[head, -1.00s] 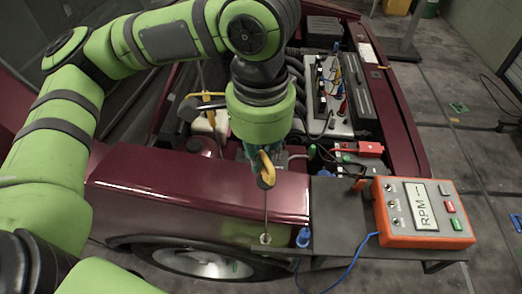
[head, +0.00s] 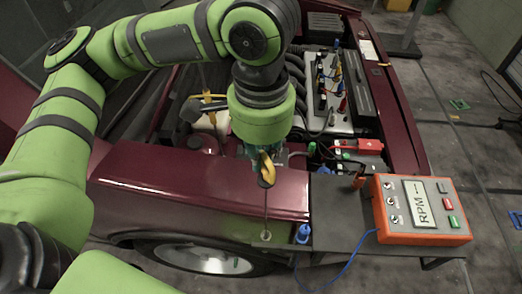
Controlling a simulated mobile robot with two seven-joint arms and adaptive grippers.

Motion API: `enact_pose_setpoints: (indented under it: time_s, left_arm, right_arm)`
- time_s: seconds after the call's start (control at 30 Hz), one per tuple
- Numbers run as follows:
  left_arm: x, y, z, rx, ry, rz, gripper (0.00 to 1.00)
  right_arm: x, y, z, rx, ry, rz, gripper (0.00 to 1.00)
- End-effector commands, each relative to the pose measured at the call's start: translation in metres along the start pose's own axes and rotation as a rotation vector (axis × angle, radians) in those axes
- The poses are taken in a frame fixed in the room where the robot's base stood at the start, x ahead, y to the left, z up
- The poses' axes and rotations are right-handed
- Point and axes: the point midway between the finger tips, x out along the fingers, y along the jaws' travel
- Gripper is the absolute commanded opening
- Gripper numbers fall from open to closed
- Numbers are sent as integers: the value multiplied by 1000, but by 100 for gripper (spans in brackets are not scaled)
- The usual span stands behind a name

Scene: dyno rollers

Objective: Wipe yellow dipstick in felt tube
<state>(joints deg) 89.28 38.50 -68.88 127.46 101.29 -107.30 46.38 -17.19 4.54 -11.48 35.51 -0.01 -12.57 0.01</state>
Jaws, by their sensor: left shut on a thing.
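The yellow dipstick (head: 267,170) has a yellow loop handle and a thin rod pointing straight down. My left gripper (head: 262,160) is shut on its handle, above the edge of the dark red fender. The rod's lower end meets a small pale round opening (head: 266,236), which looks like the felt tube, at the left end of the dark side shelf. The rod tip is hidden or too small to see, so I cannot tell how deep it sits. My right gripper is not in view.
An orange RPM box (head: 421,209) stands on the dark shelf (head: 340,212). A blue plug (head: 303,234) with a blue cable is just right of the tube. The wheel is below.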

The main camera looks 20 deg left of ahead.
Motion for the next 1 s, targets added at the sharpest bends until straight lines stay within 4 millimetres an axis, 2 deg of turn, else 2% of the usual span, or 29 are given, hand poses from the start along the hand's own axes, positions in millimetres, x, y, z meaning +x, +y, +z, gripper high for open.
enact_pose_setpoints:
  time_s: [1.0]
  left_arm:
    - [38, 1, 0, 0, 0, 1, 0]
  right_arm:
    - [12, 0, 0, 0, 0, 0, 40]
